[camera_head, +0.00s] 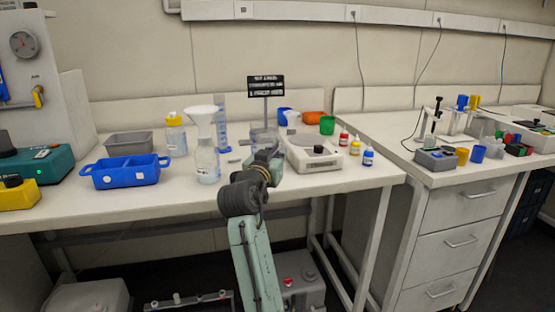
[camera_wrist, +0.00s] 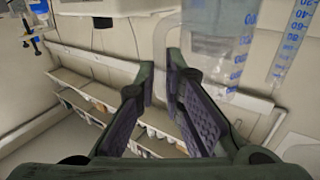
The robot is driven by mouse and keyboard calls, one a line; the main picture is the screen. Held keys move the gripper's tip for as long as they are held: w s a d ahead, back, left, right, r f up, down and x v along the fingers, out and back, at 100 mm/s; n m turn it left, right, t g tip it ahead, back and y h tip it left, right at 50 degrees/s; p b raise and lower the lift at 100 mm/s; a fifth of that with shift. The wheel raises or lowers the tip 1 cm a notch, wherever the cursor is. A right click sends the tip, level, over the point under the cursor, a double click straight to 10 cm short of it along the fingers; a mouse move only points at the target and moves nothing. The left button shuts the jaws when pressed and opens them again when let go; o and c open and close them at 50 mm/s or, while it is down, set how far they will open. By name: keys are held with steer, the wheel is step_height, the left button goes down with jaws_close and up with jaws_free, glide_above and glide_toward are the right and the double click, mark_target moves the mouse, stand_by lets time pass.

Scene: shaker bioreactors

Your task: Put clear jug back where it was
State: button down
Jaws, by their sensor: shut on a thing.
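The clear jug (camera_head: 262,137) stands near the back middle of the left bench in the head view, partly hidden by my gripper (camera_head: 268,162). In the wrist view the jug (camera_wrist: 210,45), see-through with blue scale marks, is just beyond my fingers. My gripper (camera_wrist: 160,78) is shut on the jug's clear handle, which is hard to make out between the fingers. The jug looks about upright. Whether its base touches the bench cannot be told.
A funnel-topped bottle (camera_head: 207,155) and a tall measuring cylinder (camera_head: 223,125) stand left of the jug. A white scale (camera_head: 314,155) is close on the right. A black sign (camera_head: 266,86) rises behind. Blue tray (camera_head: 125,172) sits further left. The front bench edge is mostly clear.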

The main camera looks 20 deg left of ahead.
steer(key=shift+f, duration=1.15)
steer(key=shift+f, duration=0.2)
steer(key=c, duration=1.7)
jaws_free()
